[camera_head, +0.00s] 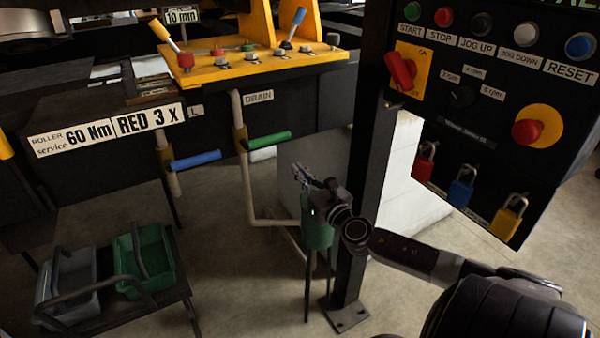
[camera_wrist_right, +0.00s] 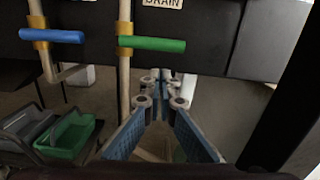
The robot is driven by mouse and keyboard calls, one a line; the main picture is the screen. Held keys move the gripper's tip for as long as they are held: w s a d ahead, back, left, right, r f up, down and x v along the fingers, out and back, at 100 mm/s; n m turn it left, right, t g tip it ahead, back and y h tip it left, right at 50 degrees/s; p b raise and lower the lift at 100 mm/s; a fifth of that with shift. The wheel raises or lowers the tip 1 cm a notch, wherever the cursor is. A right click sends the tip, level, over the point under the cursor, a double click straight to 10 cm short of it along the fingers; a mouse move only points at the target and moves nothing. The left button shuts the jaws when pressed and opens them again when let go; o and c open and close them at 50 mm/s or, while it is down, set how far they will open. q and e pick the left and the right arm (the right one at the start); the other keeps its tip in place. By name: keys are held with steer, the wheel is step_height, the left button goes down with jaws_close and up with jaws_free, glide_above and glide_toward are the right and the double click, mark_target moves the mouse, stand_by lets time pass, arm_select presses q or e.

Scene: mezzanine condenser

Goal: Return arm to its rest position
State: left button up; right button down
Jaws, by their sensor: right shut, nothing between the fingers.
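My right arm comes in from the lower right in the head view, and its gripper (camera_head: 322,187) hangs in the air in front of a black post. The gripper is shut and empty. In the right wrist view its blue-padded fingers (camera_wrist_right: 163,110) point toward the pipes under the machine. A green valve handle (camera_head: 269,140) is left of and above the gripper, apart from it; it also shows in the right wrist view (camera_wrist_right: 152,44). A blue valve handle (camera_head: 195,160) is farther left, also in the right wrist view (camera_wrist_right: 52,36). My left gripper is not in view.
A black control panel (camera_head: 455,125) with buttons and padlocks hangs close on the right, above my forearm. The black post (camera_head: 352,230) stands beside the gripper. A green bin (camera_head: 155,262) and a grey bin (camera_head: 70,290) sit on a low cart at left.

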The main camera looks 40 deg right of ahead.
steer(key=shift+s, duration=0.1)
stand_by(0.5)
steer(key=s+d+f+m+g+h, duration=0.1)
steer(key=s+d+f+m+g, duration=0.15)
steer(key=f, duration=0.55)
steer(key=s+d+f+m+g, duration=0.1)
steer(key=s+f+m, duration=0.1)
steer(key=f+m, duration=0.35)
steer(key=s+d+f+m+g+h, duration=0.1)
steer(key=s+f+g, duration=0.1)
steer(key=f, duration=0.7)
steer(key=s+a+f+m+g+y, duration=0.1)
steer(key=s+a+f+m+g, duration=0.15)
steer(key=s+f, duration=0.4)
steer(key=s+a+f+m+g, duration=0.1)
steer(key=s+f+m+g, duration=0.2)
steer(key=f, duration=0.7)
steer(key=s+a+f+m+g+y, duration=0.1)
steer(key=s+a+f+m+g, duration=0.1)
steer(key=s+a+f+m, duration=0.3)
steer(key=s+a+f+m+g+y, duration=0.2)
steer(key=s+a+f+m, duration=0.4)
steer(key=s+a+f, duration=0.5)
steer(key=s+a+f+m+g+y, duration=0.2)
steer(key=s+a+f+m, duration=0.4)
steer(key=s+a, duration=0.6)
steer(key=s+f, duration=0.2)
steer(key=s, duration=0.4)
steer(key=shift+a+f, duration=0.15)
steer(key=shift+f, duration=0.15)
